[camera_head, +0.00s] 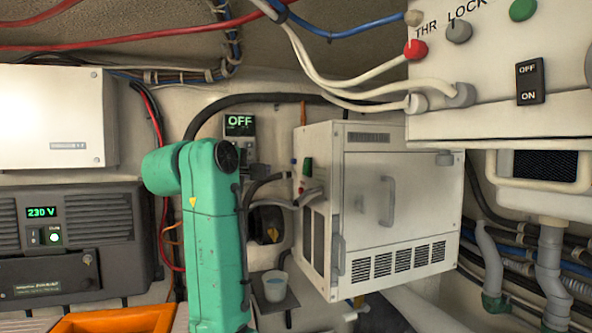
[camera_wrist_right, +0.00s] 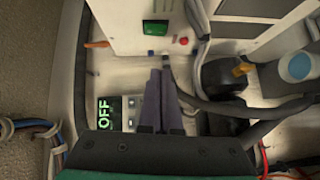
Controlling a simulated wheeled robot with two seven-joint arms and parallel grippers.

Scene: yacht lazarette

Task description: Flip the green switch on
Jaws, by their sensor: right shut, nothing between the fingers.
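The green switch (camera_head: 307,167) sits on the left side panel of the white cabinet (camera_head: 350,132). In the right wrist view it is a green rectangular rocker (camera_wrist_right: 155,27) in a dark frame, beyond my fingertips. A small display (camera_head: 240,123) on the wall left of the cabinet reads OFF; it also shows in the wrist view (camera_wrist_right: 104,113). My right gripper (camera_head: 262,170) is partly hidden behind its own green arm. In the wrist view its dark fingers (camera_wrist_right: 161,62) are together and empty, pointing at the panel, apart from the switch. My left gripper is out of view.
Below the switch are a red button (camera_wrist_right: 183,41) and a thick black cable (camera_head: 266,181). A blue-white cup (camera_head: 275,287) stands on a small shelf below. A white control box (camera_head: 480,85) hangs at the upper right. An orange bin (camera_head: 115,320) is at lower left.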

